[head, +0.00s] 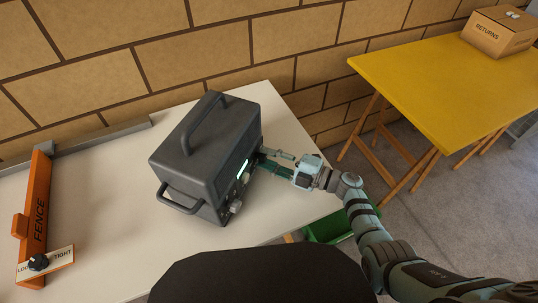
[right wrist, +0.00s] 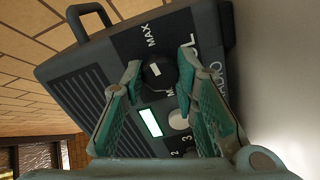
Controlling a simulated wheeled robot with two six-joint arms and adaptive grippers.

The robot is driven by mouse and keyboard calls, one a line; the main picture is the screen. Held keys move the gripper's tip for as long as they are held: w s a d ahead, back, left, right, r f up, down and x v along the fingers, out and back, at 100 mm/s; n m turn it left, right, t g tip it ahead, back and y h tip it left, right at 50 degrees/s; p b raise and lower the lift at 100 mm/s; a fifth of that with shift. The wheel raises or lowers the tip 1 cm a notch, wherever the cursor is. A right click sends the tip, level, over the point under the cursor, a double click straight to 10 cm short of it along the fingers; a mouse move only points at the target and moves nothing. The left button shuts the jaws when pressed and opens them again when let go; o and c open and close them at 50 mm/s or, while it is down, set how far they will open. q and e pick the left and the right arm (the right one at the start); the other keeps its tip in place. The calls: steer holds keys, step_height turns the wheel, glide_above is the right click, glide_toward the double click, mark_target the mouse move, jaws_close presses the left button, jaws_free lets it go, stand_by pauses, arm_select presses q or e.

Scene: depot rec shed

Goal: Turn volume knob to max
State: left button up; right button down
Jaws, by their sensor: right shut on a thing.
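A dark grey audio box (head: 205,150) with a top handle stands on the pale bench; its front panel faces right. In the right wrist view the black volume knob (right wrist: 160,73), with a white mark on its face, sits on this panel (right wrist: 125,42). "MAX" is printed beside it; another label starting with M is partly hidden by a finger. My right gripper (head: 268,158) reaches the panel from the right. In the right wrist view its fingertips (right wrist: 161,68) are shut on the knob from both sides. My left gripper is not in view.
A lit display (right wrist: 150,122) and a pale numbered knob (right wrist: 179,121) are close to the fingers. An orange fence (head: 38,195) with a black LOOSE/TIGHT knob (head: 38,262) is at the bench's left. A yellow table (head: 450,85) holds a RETURNS box (head: 497,35).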

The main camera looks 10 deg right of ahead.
steer(key=shift+m, duration=0.7)
steer(key=shift+f+p, duration=0.1)
steer(key=shift+p, duration=0.2)
steer(key=c, duration=1.2)
jaws_free()
steer(key=shift+c, duration=0.2)
steer(key=v, duration=1.2)
steer(key=shift+d, duration=0.1)
